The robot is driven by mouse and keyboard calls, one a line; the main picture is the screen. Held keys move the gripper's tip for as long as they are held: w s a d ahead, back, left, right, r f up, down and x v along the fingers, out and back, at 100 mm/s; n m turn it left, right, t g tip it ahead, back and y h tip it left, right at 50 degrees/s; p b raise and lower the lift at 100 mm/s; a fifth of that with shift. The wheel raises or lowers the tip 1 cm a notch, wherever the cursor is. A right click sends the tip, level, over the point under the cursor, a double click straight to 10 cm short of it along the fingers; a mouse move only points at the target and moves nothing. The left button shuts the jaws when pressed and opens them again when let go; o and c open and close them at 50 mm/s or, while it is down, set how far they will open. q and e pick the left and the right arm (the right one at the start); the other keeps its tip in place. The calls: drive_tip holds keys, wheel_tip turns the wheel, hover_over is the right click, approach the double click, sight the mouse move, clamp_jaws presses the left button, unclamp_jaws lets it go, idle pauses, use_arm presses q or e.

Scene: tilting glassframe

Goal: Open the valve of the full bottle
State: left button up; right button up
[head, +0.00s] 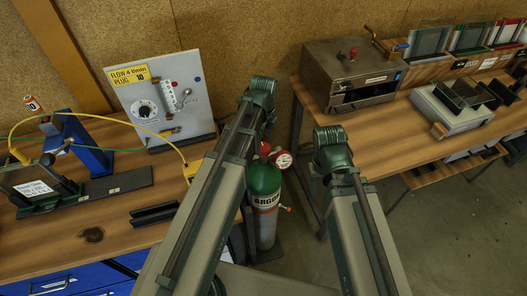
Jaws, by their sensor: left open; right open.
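A gas bottle (264,190) with a green top and a white lower part marked ARGON stands on the floor between the two benches. Its left side is partly hidden behind my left arm. Only this bottle is visible, and I cannot read the gauge. My arms reach in from the bottom, either side of the bottle in the picture. No gripper fingers show.
The left bench (110,226) holds a flow panel (163,97), a blue stand (84,144) and yellow and green hoses. The right bench (392,128) holds a metal oven box (352,76) and glass frames. Bare floor lies at the lower right, below the right bench.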

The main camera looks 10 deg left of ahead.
sight(264, 149)
use_arm(q)
drive_tip(key=shift+f+b, duration=0.85)
drive_tip(key=shift+f, duration=0.55)
use_arm(e)
wheel_tip(264, 149, down, 3)
drive_tip(key=shift+r, duration=0.15)
use_arm(q)
drive_tip(key=c, duration=1.4)
